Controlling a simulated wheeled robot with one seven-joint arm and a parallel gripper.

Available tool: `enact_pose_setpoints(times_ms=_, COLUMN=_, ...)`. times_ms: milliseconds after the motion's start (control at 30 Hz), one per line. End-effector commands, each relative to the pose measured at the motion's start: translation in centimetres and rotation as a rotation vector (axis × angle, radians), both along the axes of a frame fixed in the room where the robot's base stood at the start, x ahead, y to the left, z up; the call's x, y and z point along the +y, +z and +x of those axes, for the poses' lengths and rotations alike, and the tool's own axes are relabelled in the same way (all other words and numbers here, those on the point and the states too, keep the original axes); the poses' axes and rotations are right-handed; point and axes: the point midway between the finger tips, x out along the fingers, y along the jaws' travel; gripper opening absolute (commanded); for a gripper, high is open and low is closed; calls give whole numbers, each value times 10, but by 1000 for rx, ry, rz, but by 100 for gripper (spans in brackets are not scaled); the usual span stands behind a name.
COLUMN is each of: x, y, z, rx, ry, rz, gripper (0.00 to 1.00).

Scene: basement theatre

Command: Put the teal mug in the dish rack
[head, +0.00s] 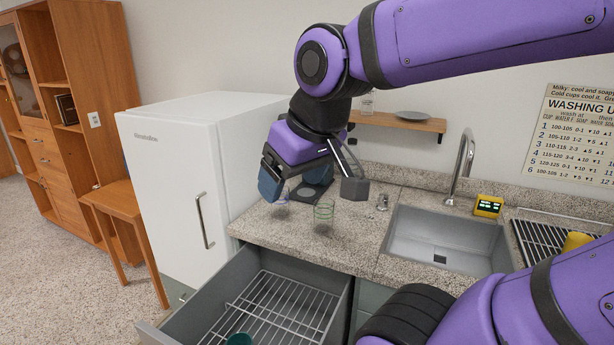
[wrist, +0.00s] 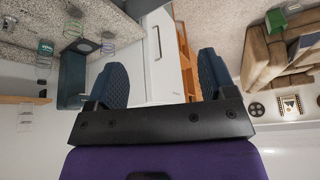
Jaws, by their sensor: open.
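A teal mug (head: 238,339) shows at the bottom edge of the head view, inside the open drawer; only its upper part is in the picture. A metal rack (head: 535,243) with dark bars lies on the counter right of the sink, cut off by the right edge; it looks like the dish rack. A wire grid (head: 283,303) also lines the drawer. My gripper (head: 312,187) is open and empty above the counter's left end, beside the fridge and well apart from the mug. Its two fingers also show in the wrist view (wrist: 159,78).
The sink (head: 437,238) has a tall tap (head: 462,165). A yellow-framed display (head: 488,206) stands behind it. The white fridge (head: 200,180) borders the counter.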

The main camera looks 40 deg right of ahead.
Motion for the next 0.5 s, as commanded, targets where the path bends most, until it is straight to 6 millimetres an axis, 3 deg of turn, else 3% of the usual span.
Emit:
enact_pose_setpoints(times_ms=200, x=-5, y=6, z=-23, rx=-22, ry=-30, rz=-7, gripper=77)
enact_pose_setpoints(times_ms=500, x=-6, y=7, z=-25, rx=-23, ry=-34, rz=-8, gripper=77)
